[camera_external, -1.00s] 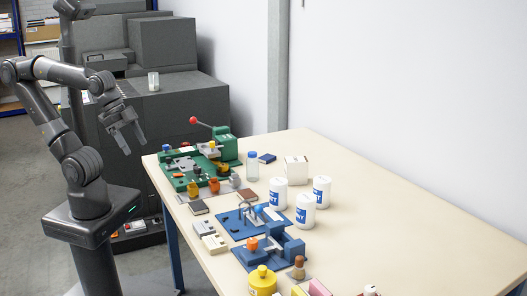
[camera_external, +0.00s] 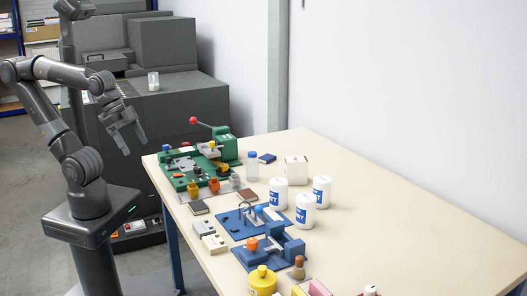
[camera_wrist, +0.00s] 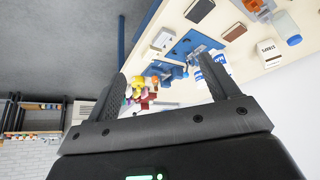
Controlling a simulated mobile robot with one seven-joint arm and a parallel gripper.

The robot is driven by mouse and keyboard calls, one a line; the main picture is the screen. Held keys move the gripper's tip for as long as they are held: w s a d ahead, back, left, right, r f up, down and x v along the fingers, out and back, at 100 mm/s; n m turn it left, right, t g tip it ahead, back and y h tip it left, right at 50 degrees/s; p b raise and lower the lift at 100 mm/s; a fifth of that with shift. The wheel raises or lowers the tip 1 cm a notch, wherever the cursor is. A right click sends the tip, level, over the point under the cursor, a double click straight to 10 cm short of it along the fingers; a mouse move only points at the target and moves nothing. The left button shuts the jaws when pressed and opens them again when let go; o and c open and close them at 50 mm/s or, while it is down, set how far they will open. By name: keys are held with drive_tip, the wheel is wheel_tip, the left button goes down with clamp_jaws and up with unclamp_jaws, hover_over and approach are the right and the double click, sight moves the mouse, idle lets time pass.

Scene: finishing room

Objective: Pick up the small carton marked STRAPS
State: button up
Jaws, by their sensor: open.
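A small white carton (camera_external: 296,170) stands on the table towards the wall, behind the white tubs. In the wrist view a white carton (camera_wrist: 269,48) with dark lettering lies at the right; the lettering is too small for me to read surely. My gripper (camera_external: 134,142) is open and empty, in the air off the table's left end, well away from the carton. Its two fingers (camera_wrist: 163,66) stand apart in the wrist view with nothing between them up close.
Three white tubs with blue labels (camera_external: 278,194) stand in front of the carton, and a clear blue-capped bottle (camera_external: 252,166) to its left. A green fixture with a red-knobbed lever (camera_external: 227,146) and a blue fixture (camera_external: 270,250) occupy the left side. The table's right part (camera_external: 420,215) is clear.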

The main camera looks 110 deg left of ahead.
drive_tip(key=w+a+r+n, duration=0.1)
drive_tip(key=w+a+r, duration=0.15)
drive_tip(key=w, duration=0.35)
drive_tip(key=w+a+r, duration=0.1)
drive_tip(key=w+a, duration=0.2)
drive_tip(key=w, duration=0.4)
drive_tip(key=n+y, duration=0.2)
drive_tip(key=n, duration=0.1)
hover_over(293, 159)
drive_tip(key=s+d, duration=0.2)
drive_tip(key=s, duration=0.1)
wheel_tip(293, 159, down, 14)
drive_tip(key=f, duration=0.1)
drive_tip(key=x, duration=0.4)
drive_tip(key=shift+a, duration=0.3)
drive_tip(key=shift+n, duration=0.3)
drive_tip(key=shift+s+x, duration=0.2)
drive_tip(key=shift+x, duration=2.95)
drive_tip(key=shift+f, duration=0.15)
drive_tip(key=shift+c, duration=0.3)
